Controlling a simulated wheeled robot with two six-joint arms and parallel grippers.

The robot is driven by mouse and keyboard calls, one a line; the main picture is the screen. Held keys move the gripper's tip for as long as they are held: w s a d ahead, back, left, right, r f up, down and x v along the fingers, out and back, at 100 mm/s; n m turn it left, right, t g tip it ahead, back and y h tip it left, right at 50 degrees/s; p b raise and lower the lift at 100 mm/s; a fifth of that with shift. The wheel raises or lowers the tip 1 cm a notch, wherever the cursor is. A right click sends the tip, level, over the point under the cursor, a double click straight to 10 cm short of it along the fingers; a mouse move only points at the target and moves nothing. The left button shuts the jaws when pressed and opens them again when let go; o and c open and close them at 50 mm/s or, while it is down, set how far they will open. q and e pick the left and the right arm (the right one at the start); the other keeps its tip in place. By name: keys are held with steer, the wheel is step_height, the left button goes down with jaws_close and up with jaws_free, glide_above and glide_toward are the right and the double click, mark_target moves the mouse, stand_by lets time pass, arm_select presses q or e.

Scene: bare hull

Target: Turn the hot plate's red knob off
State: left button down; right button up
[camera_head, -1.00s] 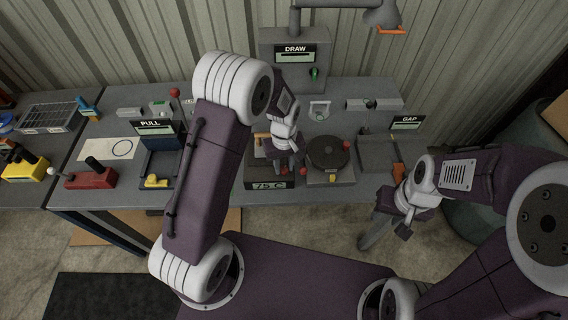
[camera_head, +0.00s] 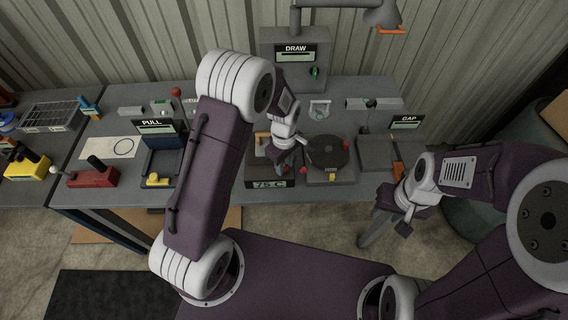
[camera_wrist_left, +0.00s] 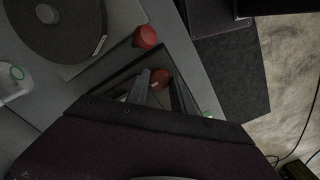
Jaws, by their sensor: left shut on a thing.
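The hot plate (camera_head: 257,184) is a dark box with a lit "75 C" display, near the bench's front edge. Its red knob (camera_wrist_left: 160,78) shows in the left wrist view between my left fingers. My left gripper (camera_wrist_left: 160,90) is shut on this knob. In the head view my left gripper (camera_head: 284,166) is over the hot plate, and my arm hides part of the plate and the knob. The knob's pointer cannot be made out. My right gripper (camera_head: 392,222) hangs in front of the bench at the right, away from the hot plate; its jaw opening is unclear.
The DRAW box (camera_head: 294,73) stands behind. The PULL stand (camera_head: 161,165) and a red block (camera_head: 92,178) are to the left.

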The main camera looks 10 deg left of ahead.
stand_by(0.3)
arm_select(q)
steer(key=c, duration=1.1)
jaws_free()
step_height(320, 180, up, 9)
steer(key=b, duration=0.1)
steer(key=shift+r, duration=0.1)
